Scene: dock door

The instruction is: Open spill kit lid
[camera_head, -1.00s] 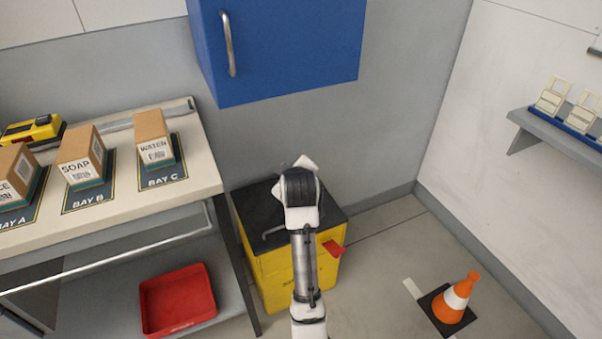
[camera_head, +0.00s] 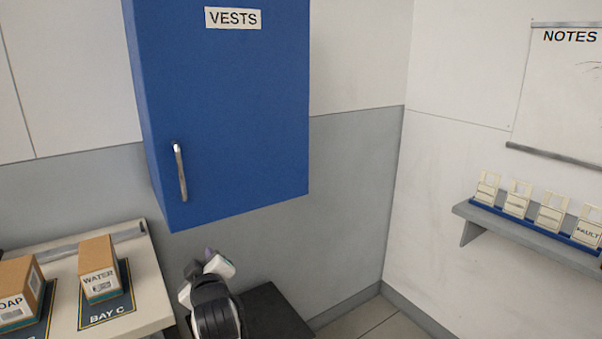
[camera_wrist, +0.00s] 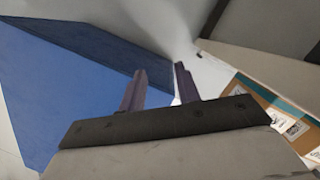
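The spill kit shows in the head view only as its flat black lid (camera_head: 268,308) at the bottom centre. The lid looks shut; its handle and the yellow body are out of frame. My gripper (camera_head: 208,260) is raised above the lid's left side, near the bench end and below the blue cabinet, apart from the lid. In the wrist view my gripper (camera_wrist: 160,78) has its two purple-grey fingers spread with an empty gap between them. The lid is not recognisable in the wrist view.
A blue VESTS cabinet (camera_head: 225,120) hangs above; it also fills the left of the wrist view (camera_wrist: 60,95). The bench (camera_head: 150,290) with a WATER box (camera_head: 98,268) stands at left. A shelf (camera_head: 490,222) with cards is at right. Some floor (camera_head: 365,322) is clear.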

